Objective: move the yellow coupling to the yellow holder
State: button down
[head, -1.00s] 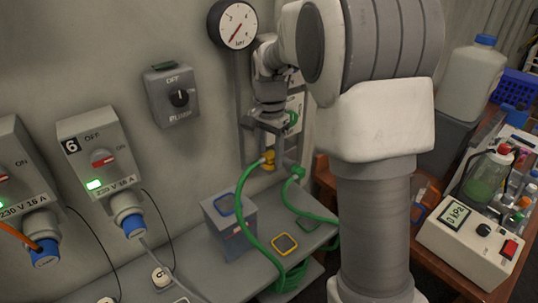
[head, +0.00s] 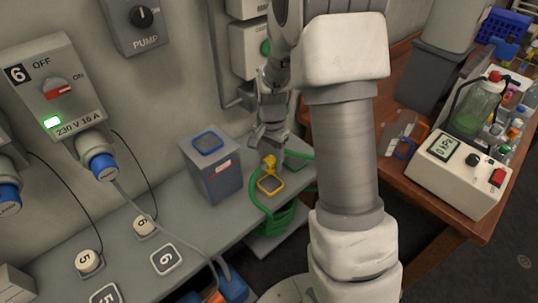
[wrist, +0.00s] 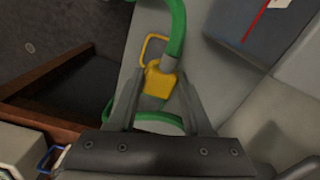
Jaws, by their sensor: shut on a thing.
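My gripper (head: 268,142) points down over the grey bench and is shut on the yellow coupling (head: 269,161), at the end of a thick green hose. In the wrist view the coupling (wrist: 158,82) sits between the two fingers. The yellow holder (head: 282,185), a square yellow outline on the bench, lies just below the coupling in the head view. In the wrist view part of the holder (wrist: 144,48) shows beyond the coupling. The coupling and hose hide the rest. I cannot tell whether the coupling touches the holder.
A grey box (head: 214,176) with a blue square on top stands left of the holder. The green hose (head: 259,203) loops off the bench's front edge. A wooden table (head: 400,120) with a pressure meter (head: 460,172) is to the right. Numbered caps lie at the bench's left.

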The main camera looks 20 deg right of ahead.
aim_at(271, 184)
jog(key=shift+f, duration=0.15)
jog(key=shift+f+b, duration=2.1)
jog(key=shift+f, duration=0.65)
jog(key=shift+f+b, duration=0.45)
jog(key=shift+f, duration=0.1)
jog(key=shift+c, duration=1.2)
grip_release()
notch_tip(271, 184, up, 18)
jog(key=p, duration=0.2)
jog(key=shift+f, duration=0.25)
